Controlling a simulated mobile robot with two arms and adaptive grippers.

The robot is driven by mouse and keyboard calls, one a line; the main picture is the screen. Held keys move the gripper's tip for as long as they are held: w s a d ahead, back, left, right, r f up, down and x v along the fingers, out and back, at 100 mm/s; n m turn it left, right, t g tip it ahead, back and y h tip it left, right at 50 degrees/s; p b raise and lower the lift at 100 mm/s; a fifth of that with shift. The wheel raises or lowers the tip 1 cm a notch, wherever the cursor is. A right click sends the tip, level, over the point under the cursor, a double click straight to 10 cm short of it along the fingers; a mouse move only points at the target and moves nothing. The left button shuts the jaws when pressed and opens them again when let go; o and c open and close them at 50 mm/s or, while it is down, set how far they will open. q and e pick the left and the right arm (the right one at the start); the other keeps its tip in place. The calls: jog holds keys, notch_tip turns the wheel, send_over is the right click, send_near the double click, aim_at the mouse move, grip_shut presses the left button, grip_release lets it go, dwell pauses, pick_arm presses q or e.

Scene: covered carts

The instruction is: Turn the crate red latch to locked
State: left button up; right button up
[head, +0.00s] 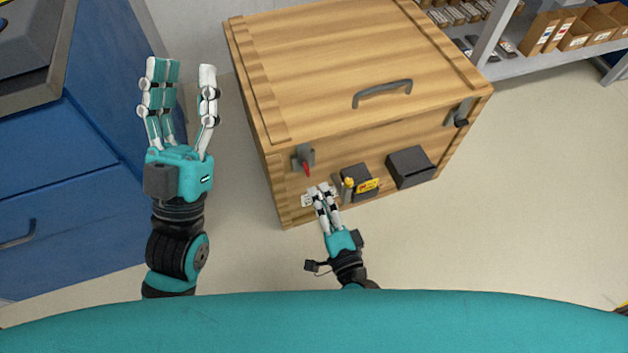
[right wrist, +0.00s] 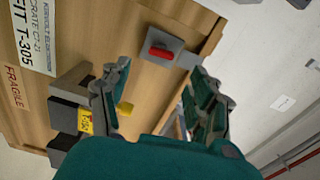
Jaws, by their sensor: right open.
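The wooden crate (head: 330,70) stands on the floor ahead, lid closed, with a grey handle on top. Its red latch (head: 306,169) sits on a grey plate at the left of the crate's front face. The red latch also shows in the right wrist view (right wrist: 161,53), beyond and between the fingertips. My right gripper (head: 321,190) is open and empty, just below the latch and apart from it. My left gripper (head: 181,75) is open and empty, raised to the left of the crate.
A yellow-tagged dark box (head: 357,184) and another dark box (head: 410,166) are fixed on the crate front, right of the latch. A blue cabinet (head: 60,180) stands at left. A shelf with cardboard boxes (head: 560,35) is at the back right. Floor at right is clear.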

jog(key=shift+v, duration=2.2)
